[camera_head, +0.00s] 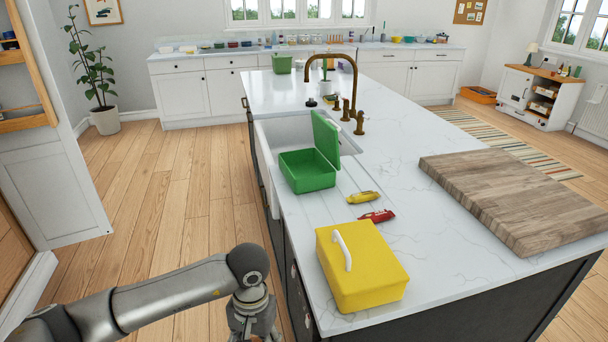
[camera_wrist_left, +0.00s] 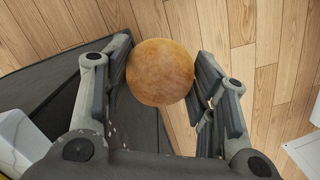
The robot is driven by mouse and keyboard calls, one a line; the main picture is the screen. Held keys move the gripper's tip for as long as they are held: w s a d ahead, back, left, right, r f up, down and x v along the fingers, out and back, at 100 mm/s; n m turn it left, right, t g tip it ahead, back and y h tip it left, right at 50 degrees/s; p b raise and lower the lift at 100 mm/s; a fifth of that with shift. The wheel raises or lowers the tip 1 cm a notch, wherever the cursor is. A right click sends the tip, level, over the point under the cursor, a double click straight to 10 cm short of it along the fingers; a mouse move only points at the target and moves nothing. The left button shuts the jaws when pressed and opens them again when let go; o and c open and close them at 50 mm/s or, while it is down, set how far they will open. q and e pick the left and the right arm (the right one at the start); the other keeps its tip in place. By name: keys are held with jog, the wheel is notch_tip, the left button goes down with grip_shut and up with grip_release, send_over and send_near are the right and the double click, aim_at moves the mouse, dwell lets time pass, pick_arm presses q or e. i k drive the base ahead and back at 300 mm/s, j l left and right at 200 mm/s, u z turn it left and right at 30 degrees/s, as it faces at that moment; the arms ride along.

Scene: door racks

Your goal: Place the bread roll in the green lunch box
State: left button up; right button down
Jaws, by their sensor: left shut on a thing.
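The bread roll (camera_wrist_left: 160,72) is round and golden brown. In the left wrist view it sits between the two fingers of my left gripper (camera_wrist_left: 163,88), which is shut on it. In the head view my left gripper (camera_head: 254,318) is at the bottom, left of the island, over the floor; the roll is hidden there. The green lunch box (camera_head: 307,172) stands on the island's near left part beside the sink, with its lid (camera_head: 326,139) raised on its right side. Its visible inside looks empty. My right gripper is not in view.
A closed yellow box (camera_head: 370,270) with a white handle stands at the island's near edge. A yellow item (camera_head: 362,197) and a red item (camera_head: 377,216) lie between it and the lunch box. A wooden board (camera_head: 513,195) lies to the right. A brass tap (camera_head: 355,90) rises behind.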

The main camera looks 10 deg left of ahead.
aim_at(303, 170)
jog(key=i+j+z, duration=0.15)
jog(key=j+z, duration=0.25)
jog(key=j, duration=0.4)
jog(key=j+z, duration=0.35)
jog(key=j, duration=0.45)
jog(key=j+z, duration=0.4)
jog(key=j, duration=0.4)
